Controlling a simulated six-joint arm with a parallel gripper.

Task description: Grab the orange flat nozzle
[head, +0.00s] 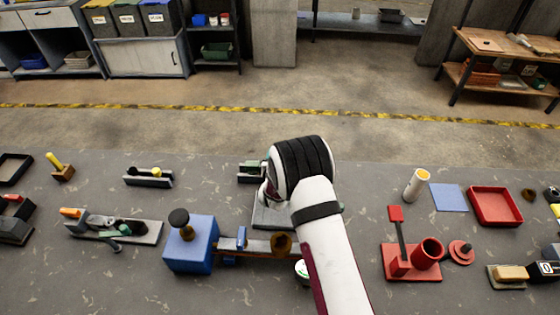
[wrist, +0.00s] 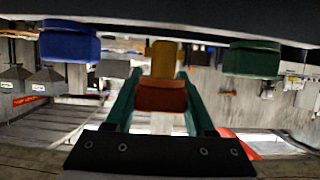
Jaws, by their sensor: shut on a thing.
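An orange block (wrist: 162,97), which looks like the orange flat nozzle, sits between the two green fingers of my gripper (wrist: 161,78) in the wrist view. The fingers touch its two sides and are shut on it. A yellow piece (wrist: 163,58) shows just beyond it; I cannot tell whether it is part of the same thing. In the head view my arm hides the gripper's fingertips and what they hold. Another small orange piece (head: 70,212) lies on a tool at the left of the table.
A blue block machine (head: 190,246) stands left of my arm. A red stand with a cup (head: 427,253), a white cylinder (head: 416,186), a blue pad (head: 448,198) and a red tray (head: 495,188) lie to the right. A yellow peg on a brown base (head: 63,173) stands far left.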

